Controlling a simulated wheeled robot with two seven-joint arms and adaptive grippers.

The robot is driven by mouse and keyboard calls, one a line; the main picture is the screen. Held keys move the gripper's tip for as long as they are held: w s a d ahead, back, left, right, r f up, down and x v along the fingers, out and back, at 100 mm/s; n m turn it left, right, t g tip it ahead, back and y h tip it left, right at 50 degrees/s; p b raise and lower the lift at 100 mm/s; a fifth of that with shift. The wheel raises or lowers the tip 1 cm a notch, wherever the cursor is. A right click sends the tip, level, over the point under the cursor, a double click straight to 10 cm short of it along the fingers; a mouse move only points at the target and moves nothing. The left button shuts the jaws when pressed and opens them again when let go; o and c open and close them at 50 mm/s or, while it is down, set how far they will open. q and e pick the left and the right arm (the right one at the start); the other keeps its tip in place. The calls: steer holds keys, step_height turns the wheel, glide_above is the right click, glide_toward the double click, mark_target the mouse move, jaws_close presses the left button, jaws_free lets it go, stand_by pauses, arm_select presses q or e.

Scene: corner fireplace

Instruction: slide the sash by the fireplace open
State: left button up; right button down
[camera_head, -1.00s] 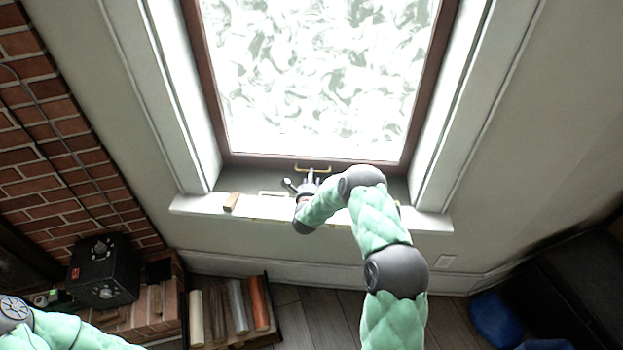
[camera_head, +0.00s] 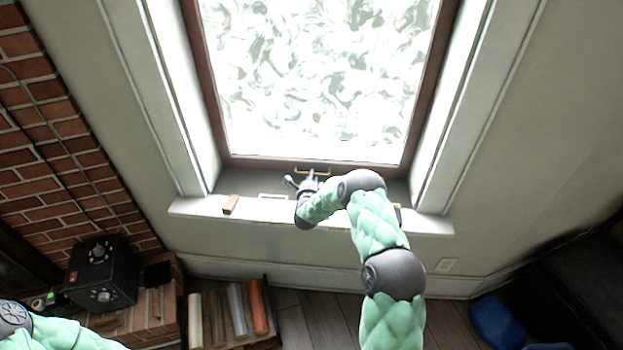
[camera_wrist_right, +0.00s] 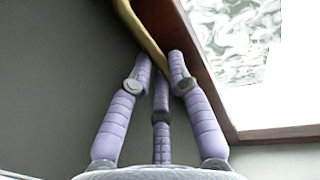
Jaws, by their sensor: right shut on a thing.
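The sash is a brown frame (camera_head: 258,161) around a pale patterned pane (camera_head: 320,80), and it looks closed or nearly so. A thin brass handle (camera_head: 324,170) is on its bottom rail. My right gripper (camera_head: 309,174) is at this handle, above the sill. In the right wrist view its purple fingers (camera_wrist_right: 160,65) close around the brass handle (camera_wrist_right: 136,25), beside the brown sash frame (camera_wrist_right: 205,65). Part of the handle is hidden by the fingers. My left arm shows at the lower left; its gripper is out of the picture.
A white sill (camera_head: 200,208) holds a small wooden block (camera_head: 231,204) at its left. A brick wall (camera_head: 60,140) and a black box (camera_head: 102,272) are at the left. A low case of rolls (camera_head: 235,312) stands below the sill. Blue items (camera_head: 497,318) lie at the lower right.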

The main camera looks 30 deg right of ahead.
step_height(320, 180, up, 28)
steer(key=p, duration=0.9)
steer(key=shift+f, duration=0.2)
steer(key=shift+d, duration=0.1)
steer(key=c, duration=1.2)
jaws_free()
steer(key=shift+o, duration=0.2)
steer(key=shift+f, duration=0.15)
steer(key=v, duration=1.2)
